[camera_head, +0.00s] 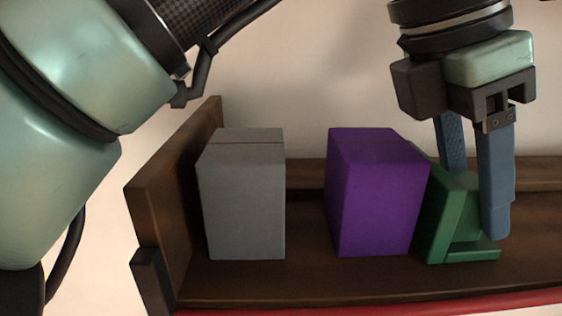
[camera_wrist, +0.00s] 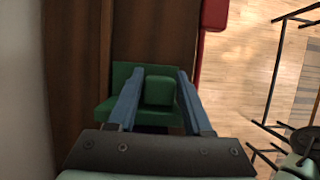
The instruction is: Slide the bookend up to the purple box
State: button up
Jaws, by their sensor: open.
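The purple box (camera_head: 374,200) stands upright on a dark wooden shelf, right of the middle in the head view. The green bookend (camera_head: 455,215) stands right beside it on its right side; they look touching or nearly so, though the box hides part of the contact. My gripper (camera_head: 474,205) points down at the bookend, with its blue fingers apart, one behind and one in front of the bookend. In the wrist view the bookend (camera_wrist: 150,92) lies between and beyond the open fingers (camera_wrist: 156,80). I cannot tell whether the fingers touch it. The purple box does not show there.
A grey box (camera_head: 242,200) stands to the left on the shelf (camera_head: 305,275), near its upright wooden end panel (camera_head: 175,195). A gap of bare shelf separates the grey and purple boxes. A low back rail runs behind them. A red edge (camera_head: 400,305) runs along the front.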

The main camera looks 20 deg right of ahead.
jog(key=shift+o, duration=1.4)
jog(key=p+v, duration=0.6)
jog(key=v, duration=0.7)
